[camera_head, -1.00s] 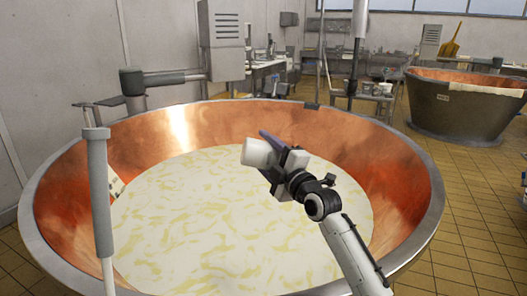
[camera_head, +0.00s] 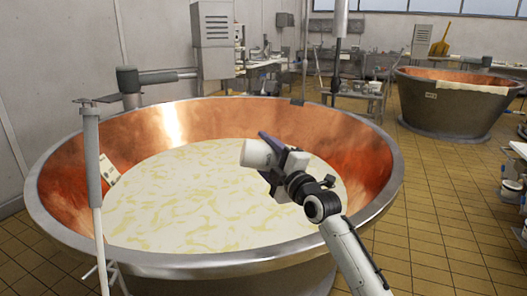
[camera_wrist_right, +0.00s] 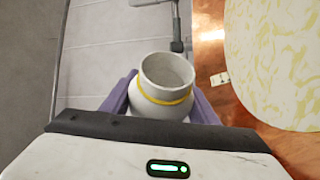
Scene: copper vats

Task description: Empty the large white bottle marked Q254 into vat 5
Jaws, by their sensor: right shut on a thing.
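My right gripper (camera_head: 274,160) is shut on a white bottle (camera_head: 256,154), which appears in front of the right part of a large copper vat (camera_head: 352,150). The vat holds pale yellow-white curd or liquid. In the right wrist view the bottle (camera_wrist_right: 166,108) sits between purple fingers, with its round mouth open, a yellow ring below the rim and a grey inside. No stream leaves it. Its marking is not visible. A small tag (camera_head: 109,176) on the vat's inner wall is unreadable; it also shows in the wrist view. My left gripper is not in view.
A second copper vat (camera_head: 450,104) stands at the back right. A metal pole (camera_head: 93,175) rises at the near vat's left, with a pipe arm behind it. White items stand at the right edge. Tiled floor (camera_head: 425,215) is free to the right.

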